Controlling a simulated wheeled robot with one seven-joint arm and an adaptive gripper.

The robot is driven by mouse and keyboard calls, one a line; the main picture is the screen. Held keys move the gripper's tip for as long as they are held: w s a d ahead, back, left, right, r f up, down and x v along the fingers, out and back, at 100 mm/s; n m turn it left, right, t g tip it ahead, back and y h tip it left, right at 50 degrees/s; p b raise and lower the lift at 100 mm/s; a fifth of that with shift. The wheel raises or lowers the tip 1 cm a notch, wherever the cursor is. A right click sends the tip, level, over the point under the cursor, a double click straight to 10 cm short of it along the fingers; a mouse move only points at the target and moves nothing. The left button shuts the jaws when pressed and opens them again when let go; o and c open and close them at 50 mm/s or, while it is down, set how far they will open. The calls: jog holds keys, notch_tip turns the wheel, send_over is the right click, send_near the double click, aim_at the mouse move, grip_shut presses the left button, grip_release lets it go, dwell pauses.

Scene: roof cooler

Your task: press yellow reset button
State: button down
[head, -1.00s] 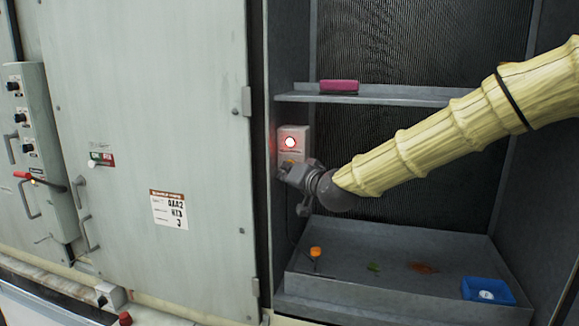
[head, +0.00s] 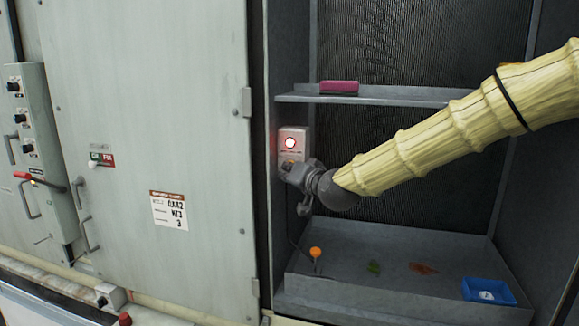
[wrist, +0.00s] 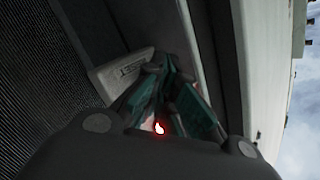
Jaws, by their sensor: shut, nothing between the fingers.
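A pale control box (head: 293,146) is fixed to the left inner wall of the open cooler bay, with a red lit lamp (head: 290,143) on its upper part. A small yellow-orange patch, likely the yellow reset button (head: 289,163), shows just below the lamp, partly covered by my gripper. My gripper (head: 286,173) is shut and empty, its tip at the lower part of the box; contact cannot be told. In the wrist view the box (wrist: 125,75) lies beyond the shut fingers (wrist: 168,95), and a red glow shows between them. The button is hidden there.
A shelf (head: 400,98) with a magenta block (head: 339,87) is above my arm. The tray (head: 350,277) below holds an orange-topped item (head: 315,252), leaf-like bits and a blue bin (head: 488,291). A large closed panel door (head: 150,130) stands left of the bay.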

jog(key=shift+w, duration=0.15)
dwell(0.6)
jog(key=shift+s+a, duration=0.2)
jog(key=shift+s, duration=0.65)
jog(key=shift+b, duration=0.3)
jog(key=s, duration=0.1)
jog(key=s+a, duration=0.1)
jog(key=s, duration=0.2)
jog(key=shift+s+a+b, duration=0.3)
jog(key=shift+s+b, duration=0.1)
